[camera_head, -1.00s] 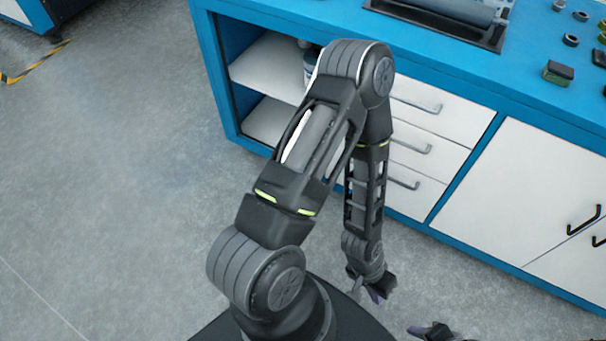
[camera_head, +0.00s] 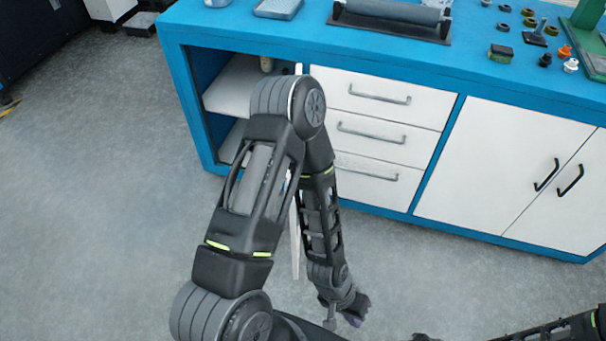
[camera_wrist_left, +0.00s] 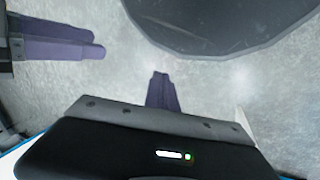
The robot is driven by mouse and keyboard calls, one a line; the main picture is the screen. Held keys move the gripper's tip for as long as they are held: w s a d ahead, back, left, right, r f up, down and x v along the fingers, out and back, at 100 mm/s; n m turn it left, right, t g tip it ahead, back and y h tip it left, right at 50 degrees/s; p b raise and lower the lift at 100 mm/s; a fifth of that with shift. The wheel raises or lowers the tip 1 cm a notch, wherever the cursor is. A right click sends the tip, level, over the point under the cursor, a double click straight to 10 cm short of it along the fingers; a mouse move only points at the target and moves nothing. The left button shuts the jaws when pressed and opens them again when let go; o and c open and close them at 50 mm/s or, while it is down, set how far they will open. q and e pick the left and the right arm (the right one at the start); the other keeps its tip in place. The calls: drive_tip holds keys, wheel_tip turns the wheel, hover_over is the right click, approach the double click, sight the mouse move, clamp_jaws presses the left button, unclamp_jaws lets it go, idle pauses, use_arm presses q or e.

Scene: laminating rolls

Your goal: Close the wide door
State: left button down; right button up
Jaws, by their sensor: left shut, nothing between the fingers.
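The wide door (camera_head: 295,240) stands open, swung out from the blue bench. It shows almost edge-on as a thin white strip, mostly hidden behind my left arm. The open shelf compartment (camera_head: 232,88) is to its left. My left gripper (camera_head: 347,314) hangs low in front of the drawers, to the right of the door's edge and apparently apart from it. In the left wrist view its purple fingers (camera_wrist_left: 163,88) are together and empty over the floor. My right gripper (camera_head: 424,337) is barely in view at the bottom edge; its jaws are unclear.
Three white drawers (camera_head: 375,135) and a shut double cupboard (camera_head: 510,165) fill the bench front to the right. A roller in a dark tray (camera_head: 392,18) and small parts lie on the blue top. Grey floor (camera_head: 90,190) is clear on the left.

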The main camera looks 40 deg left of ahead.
use_arm(q)
drive_tip(key=w+a+r+m+g+y+p, duration=0.1)
drive_tip(key=w+a+r+m+g+p, duration=0.15)
drive_tip(key=w+r+m+p, duration=0.85)
drive_tip(key=w+a+r+m+y+p, duration=0.1)
drive_tip(key=w+a+r+y, duration=0.2)
drive_tip(key=a+r, duration=0.5)
drive_tip(key=w+a+r+y+p, duration=0.1)
drive_tip(key=w+a+r+y, duration=0.2)
drive_tip(key=a+r, duration=0.5)
wheel_tip(320, 180, up, 7)
drive_tip(key=shift+w+a+f+m+y, duration=0.15)
drive_tip(key=shift+w+a+m+y, duration=0.25)
drive_tip(key=shift+w, duration=0.5)
drive_tip(key=shift+g, duration=0.25)
drive_tip(key=s+a+f+p, duration=0.3)
drive_tip(key=a+f, duration=0.3)
drive_tip(key=f, duration=0.3)
drive_tip(key=shift+s+f, duration=0.2)
drive_tip(key=shift+s, duration=0.5)
